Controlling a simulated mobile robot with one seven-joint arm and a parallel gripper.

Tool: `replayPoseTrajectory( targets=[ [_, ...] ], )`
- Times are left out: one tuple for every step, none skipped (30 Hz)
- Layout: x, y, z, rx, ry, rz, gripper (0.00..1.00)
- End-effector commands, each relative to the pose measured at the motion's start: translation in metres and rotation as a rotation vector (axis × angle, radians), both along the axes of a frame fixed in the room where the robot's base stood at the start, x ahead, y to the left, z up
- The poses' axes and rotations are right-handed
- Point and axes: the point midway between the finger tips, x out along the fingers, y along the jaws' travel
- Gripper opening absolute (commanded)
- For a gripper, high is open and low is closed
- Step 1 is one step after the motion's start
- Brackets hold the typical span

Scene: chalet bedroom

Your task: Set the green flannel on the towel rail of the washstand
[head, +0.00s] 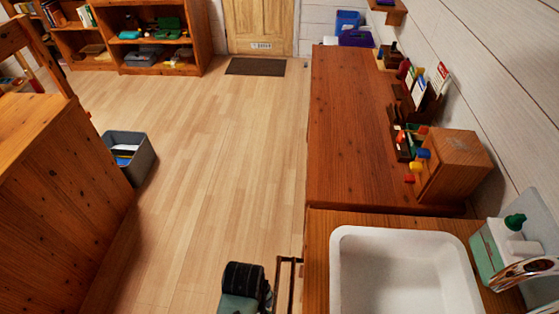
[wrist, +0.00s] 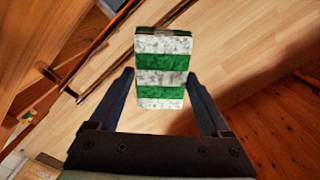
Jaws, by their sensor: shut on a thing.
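The flannel (wrist: 163,62), striped green and white, is between the two fingers of my gripper (wrist: 160,76) in the wrist view. My gripper is shut on it. In the head view my dark wrist shows at the bottom edge, left of the washstand; the flannel cannot be made out there. The towel rail (head: 289,261) is a thin dark frame on the left side of the washstand (head: 317,255), just right of my wrist. In the wrist view thin brown bars, probably the rail, run diagonally behind and left of the flannel; I cannot tell whether they touch.
A white basin (head: 400,275) is set in the washstand. A soap dispenser (head: 515,222) stands at its right. A long wooden top (head: 350,130) with a wooden box (head: 455,165) lies beyond. A grey bin (head: 140,160) stands at left. The floor between is clear.

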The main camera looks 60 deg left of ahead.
Motion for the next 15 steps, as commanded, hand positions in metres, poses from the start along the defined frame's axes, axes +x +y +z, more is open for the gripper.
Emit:
replayPoseTrajectory(
  targets=[
    [0.005,-0.004,0.001,0.0,0.0,-0.003,0.28],
    [0.007,-0.006,0.001,0.0,0.0,-0.002,0.28],
    [0.01,-0.007,0.0,0.0,0.0,-0.002,0.28],
    [0.011,-0.008,0.0,0.0,0.0,-0.002,0.28],
    [0.012,-0.01,0.0,0.0,0.0,-0.002,0.28],
    [0.015,-0.012,0.001,0.0,0.0,-0.002,0.28],
    [0.018,-0.015,0.001,0.0,0.0,-0.003,0.28],
    [0.022,-0.018,0.001,0.0,0.0,-0.005,0.28],
    [0.028,-0.023,0.001,0.0,0.0,-0.005,0.28],
    [0.033,-0.027,0.001,0.0,0.001,-0.006,0.28],
    [0.037,-0.031,0.001,0.0,0.001,-0.006,0.28],
    [0.042,-0.035,0.001,0.0,0.0,-0.005,0.28],
    [0.046,-0.039,0.001,0.001,0.0,-0.005,0.28],
    [0.046,-0.04,-0.003,0.0,0.003,-0.002,0.28],
    [0.044,-0.039,-0.009,-0.001,0.004,0.001,0.28]
  ],
)
